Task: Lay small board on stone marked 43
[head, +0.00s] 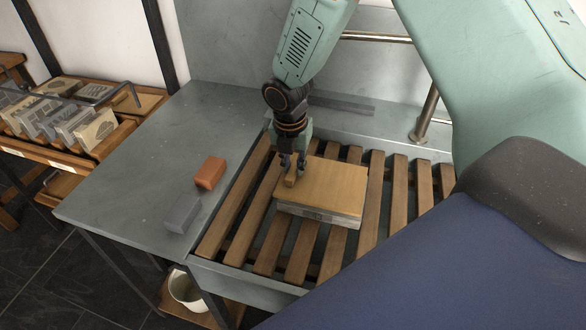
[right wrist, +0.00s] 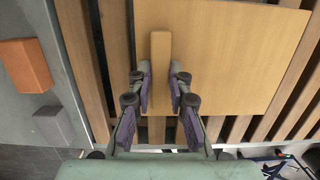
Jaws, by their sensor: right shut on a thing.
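The small board (head: 325,188) is a flat tan wooden panel with a raised wooden grip bar (right wrist: 160,50) near one edge. It lies over a grey stone (head: 318,217), whose front side shows just below the board. The board appears to rest flat on the stone, roughly lined up with it. The stone's top is hidden and I cannot read a number on it. My right gripper (head: 292,168) is shut on the board's grip bar at its left end; in the right wrist view the fingers (right wrist: 160,76) stand either side of the bar. My left gripper is not in view.
The stone lies on a slatted wooden rack (head: 228,226) set in a grey bench (head: 145,165). An orange block (head: 210,173) and a grey block (head: 182,214) lie on the bench to the left. A rack of stones (head: 60,120) stands far left. A bucket (head: 187,289) is below.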

